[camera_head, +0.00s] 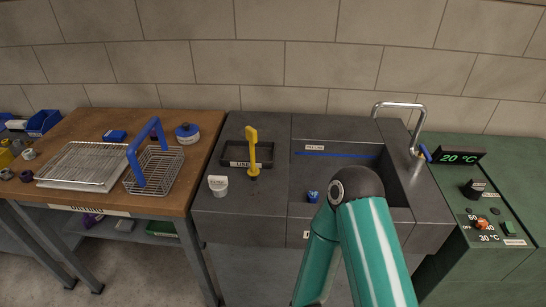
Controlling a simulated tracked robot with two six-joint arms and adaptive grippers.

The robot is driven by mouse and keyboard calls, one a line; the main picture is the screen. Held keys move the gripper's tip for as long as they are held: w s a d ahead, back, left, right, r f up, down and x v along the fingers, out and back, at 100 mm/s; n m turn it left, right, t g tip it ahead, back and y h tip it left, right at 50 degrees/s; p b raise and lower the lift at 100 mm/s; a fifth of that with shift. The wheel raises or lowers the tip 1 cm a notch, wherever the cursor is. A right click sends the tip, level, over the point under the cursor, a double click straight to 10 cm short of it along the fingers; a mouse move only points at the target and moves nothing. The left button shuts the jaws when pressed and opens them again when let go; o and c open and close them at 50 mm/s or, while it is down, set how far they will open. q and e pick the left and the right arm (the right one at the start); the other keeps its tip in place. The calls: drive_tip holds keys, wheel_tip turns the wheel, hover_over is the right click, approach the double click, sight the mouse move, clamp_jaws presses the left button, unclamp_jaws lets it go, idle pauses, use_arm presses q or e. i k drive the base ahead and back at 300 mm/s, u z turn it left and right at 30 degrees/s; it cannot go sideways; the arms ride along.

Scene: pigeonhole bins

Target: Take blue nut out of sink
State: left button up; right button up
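The sink (395,178) is a dark grey basin in the middle right of the head view, with a blue line along its back wall. A small blue nut (312,196) shows in the sink's front left part, just left of my teal arm. Its lower surroundings are partly hard to make out. The arm comes up from the bottom and its dark joint covers part of the sink's front. Neither of my grippers shows in this view.
A bent metal faucet (404,106) stands at the sink's back right. Left of the sink are a black tray (236,160), a yellow-handled tool (252,150) and a white cup (218,188). A wire basket (165,172) with a blue handle stands on the wooden table.

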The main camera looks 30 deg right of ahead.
sight(312, 196)
drive_tip(key=u, duration=0.05)
drive_tip(key=k, duration=0.5)
drive_tip(key=z, duration=0.65)
drive_tip(key=i, duration=0.5)
drive_tip(key=z, duration=0.45)
